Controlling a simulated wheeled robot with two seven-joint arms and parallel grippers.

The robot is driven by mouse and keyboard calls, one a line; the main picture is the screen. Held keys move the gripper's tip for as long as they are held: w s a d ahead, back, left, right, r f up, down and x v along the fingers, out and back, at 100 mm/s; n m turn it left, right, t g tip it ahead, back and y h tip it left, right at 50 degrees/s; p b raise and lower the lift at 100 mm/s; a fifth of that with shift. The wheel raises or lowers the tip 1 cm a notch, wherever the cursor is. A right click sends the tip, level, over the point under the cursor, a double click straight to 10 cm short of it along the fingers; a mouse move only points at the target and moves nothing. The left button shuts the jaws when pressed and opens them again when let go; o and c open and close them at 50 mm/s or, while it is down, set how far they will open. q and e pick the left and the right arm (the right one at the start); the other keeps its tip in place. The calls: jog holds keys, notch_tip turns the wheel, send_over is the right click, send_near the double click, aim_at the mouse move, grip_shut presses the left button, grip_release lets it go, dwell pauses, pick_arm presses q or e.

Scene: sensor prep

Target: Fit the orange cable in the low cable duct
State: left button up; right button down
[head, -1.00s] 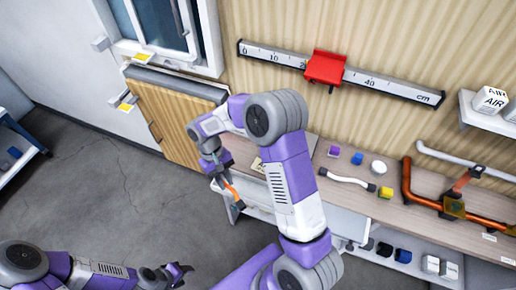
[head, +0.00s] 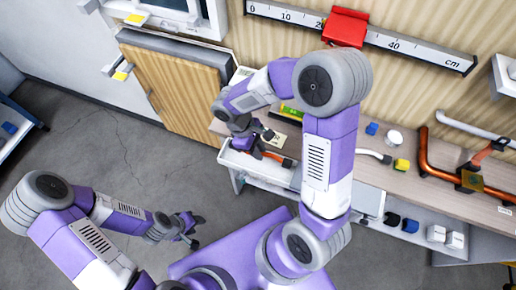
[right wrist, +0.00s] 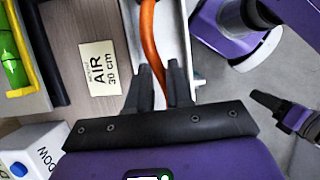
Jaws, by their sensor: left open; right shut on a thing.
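The orange cable (head: 278,158) shows near the bench's front edge in the head view; in the right wrist view the orange cable (right wrist: 148,30) runs from the top edge down between the fingers. My right gripper (head: 264,143) is shut on it, and its fingertips (right wrist: 158,72) hide part of it. A pale channel, which looks like the low cable duct (right wrist: 178,45), runs beside and under the cable. I cannot tell whether the cable sits inside it. My left gripper (head: 194,228) is open and empty, away from the bench, over the floor in the head view.
A label reading AIR 30 cm (right wrist: 100,68) lies beside the duct, with a green level (right wrist: 10,60) further left. A red slider (head: 345,27) sits on the wall ruler.

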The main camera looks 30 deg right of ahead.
aim_at(262, 166)
notch_tip(262, 166, down, 3)
jog(key=shift+b, duration=1.1)
jog(key=shift+f+b, duration=1.3)
jog(key=shift+f, duration=0.5)
jog(key=shift+f+b, duration=0.3)
jog(key=shift+f, duration=0.25)
jog(key=c, duration=0.9)
grip_release()
jog(key=shift+c, duration=0.2)
jog(key=shift+o, duration=0.3)
jog(key=shift+o, duration=1.1)
jog(key=shift+r, duration=0.1)
